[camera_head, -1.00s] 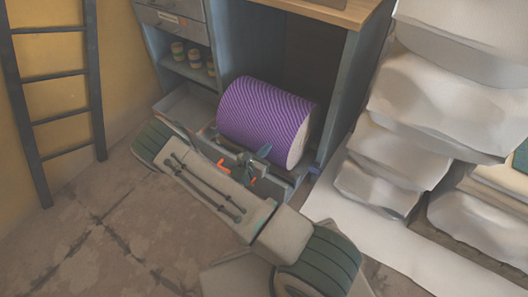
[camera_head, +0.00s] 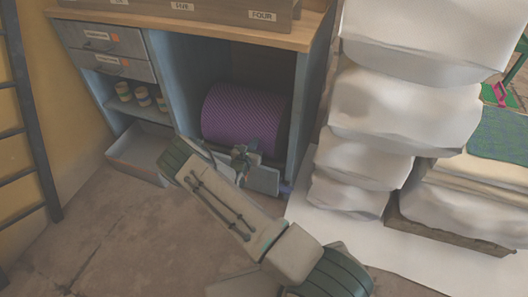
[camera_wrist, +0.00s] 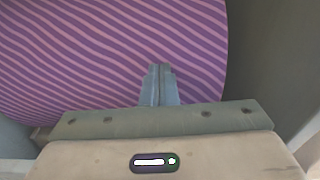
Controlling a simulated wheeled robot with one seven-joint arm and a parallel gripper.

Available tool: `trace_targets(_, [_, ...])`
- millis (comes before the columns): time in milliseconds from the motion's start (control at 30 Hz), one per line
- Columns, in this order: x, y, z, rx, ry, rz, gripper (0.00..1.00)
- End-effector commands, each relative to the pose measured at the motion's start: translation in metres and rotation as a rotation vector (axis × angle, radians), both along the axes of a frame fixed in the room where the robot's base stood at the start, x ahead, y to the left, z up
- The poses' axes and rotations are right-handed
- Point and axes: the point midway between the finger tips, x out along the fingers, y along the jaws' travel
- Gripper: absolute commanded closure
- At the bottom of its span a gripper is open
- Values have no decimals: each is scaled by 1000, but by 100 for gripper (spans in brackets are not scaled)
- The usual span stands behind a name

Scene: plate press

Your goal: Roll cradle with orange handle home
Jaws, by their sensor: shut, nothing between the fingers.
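The purple striped roll (camera_head: 240,120) lies on its side in the open lower bay of the cabinet, in shadow under the worktop. It also fills much of the wrist view (camera_wrist: 100,50). The grey front of its cradle (camera_head: 264,181) shows low at the bay mouth, partly behind my arm. The orange handle is hidden in both current views. My gripper (camera_head: 243,158) is at the front of the roll, above the cradle front. In the wrist view my gripper's fingers (camera_wrist: 160,70) are together and empty, pointing at the roll; I cannot tell whether they touch it.
The blue-grey cabinet (camera_head: 312,95) has drawers and a shelf of small jars (camera_head: 142,96) at left. A low open tray (camera_head: 140,150) sticks out below them. White stacked bundles (camera_head: 365,150) stand close on the right, a dark ladder (camera_head: 35,150) on the left. The front floor is clear.

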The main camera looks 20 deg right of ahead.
Motion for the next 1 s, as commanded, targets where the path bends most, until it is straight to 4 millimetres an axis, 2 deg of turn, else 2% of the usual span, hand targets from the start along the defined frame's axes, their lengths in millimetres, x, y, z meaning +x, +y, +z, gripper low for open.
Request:
trace_targets(200, [16,-6,0,1,1,16,100])
trace_targets(500, [20,-18,1,0,-1,8,100])
trace_targets(833, [19,-24,3,0,-3,-2,100])
trace_targets(1000, [6,-11,7,0,0,-2,100])
